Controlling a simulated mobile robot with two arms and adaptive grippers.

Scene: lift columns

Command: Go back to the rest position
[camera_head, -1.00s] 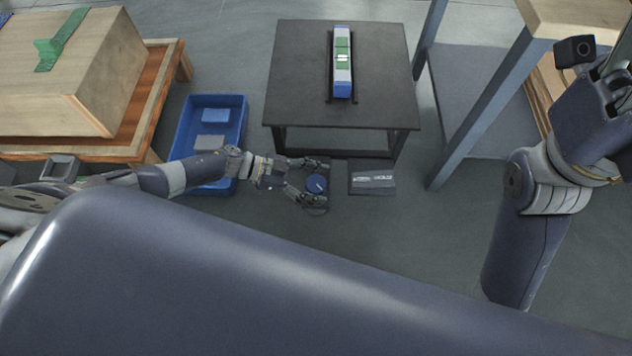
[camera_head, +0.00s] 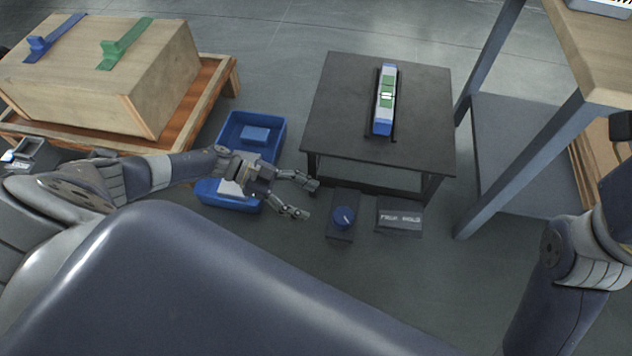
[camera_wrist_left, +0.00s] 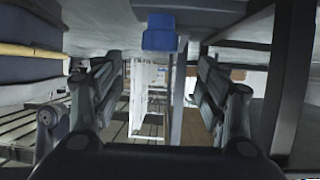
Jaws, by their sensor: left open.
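My left gripper (camera_head: 306,200) is open and empty, low over the floor in front of the dark table.
A dark table (camera_head: 340,105) carries a blue, white and green bar (camera_head: 384,100). A blue bin (camera_head: 277,135) lies beneath my left forearm. A labelled dark plate (camera_head: 399,221) is right of the knob. A wooden box (camera_head: 150,80) sits left; a shelf frame (camera_head: 490,190) stands right.

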